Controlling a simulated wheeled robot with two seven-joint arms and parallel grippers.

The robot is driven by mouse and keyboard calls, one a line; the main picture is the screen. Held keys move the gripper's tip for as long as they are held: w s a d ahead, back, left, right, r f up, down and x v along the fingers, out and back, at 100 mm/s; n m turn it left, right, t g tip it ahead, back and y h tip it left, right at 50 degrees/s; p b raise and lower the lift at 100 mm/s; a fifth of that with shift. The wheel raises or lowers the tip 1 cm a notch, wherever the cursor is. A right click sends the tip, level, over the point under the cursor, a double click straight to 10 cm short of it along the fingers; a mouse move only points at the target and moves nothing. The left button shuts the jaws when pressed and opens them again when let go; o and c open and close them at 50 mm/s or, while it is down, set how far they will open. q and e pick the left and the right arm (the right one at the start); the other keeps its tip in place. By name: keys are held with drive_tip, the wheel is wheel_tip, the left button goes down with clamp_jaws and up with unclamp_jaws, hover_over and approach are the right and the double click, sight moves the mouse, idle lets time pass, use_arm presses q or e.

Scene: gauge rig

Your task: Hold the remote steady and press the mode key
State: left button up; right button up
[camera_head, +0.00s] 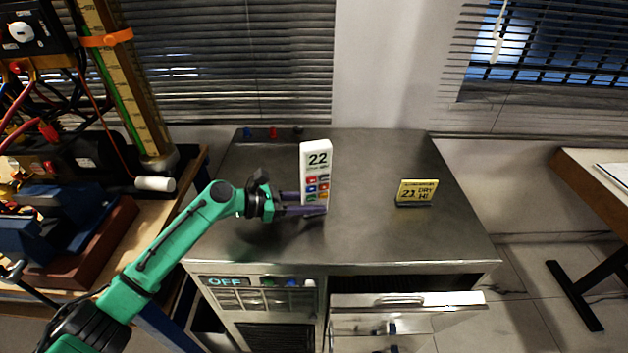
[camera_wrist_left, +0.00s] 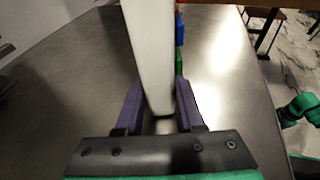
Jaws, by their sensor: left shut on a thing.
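The remote (camera_head: 317,160) is a white upright slab on the metal cabinet top. It shows "22" at the top and several coloured keys (camera_head: 318,188) below. My left gripper (camera_head: 314,204) is shut on its lower part, coming from the left. In the left wrist view the purple fingers (camera_wrist_left: 160,108) lie on both sides of the white remote (camera_wrist_left: 150,45), with coloured keys at its right edge. Which key is the mode key is too small to tell. My right gripper is not in the head view; a green arm part (camera_wrist_left: 300,108) shows at the right of the wrist view.
A yellow sign (camera_head: 417,191) reading "21 DRY HI" stands on the cabinet top (camera_head: 375,235) to the right. Small blue, red and dark knobs (camera_head: 273,133) sit at the back edge. A drawer (camera_head: 405,302) is open in front. The top between remote and sign is clear.

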clamp_jaws()
idle(1.4)
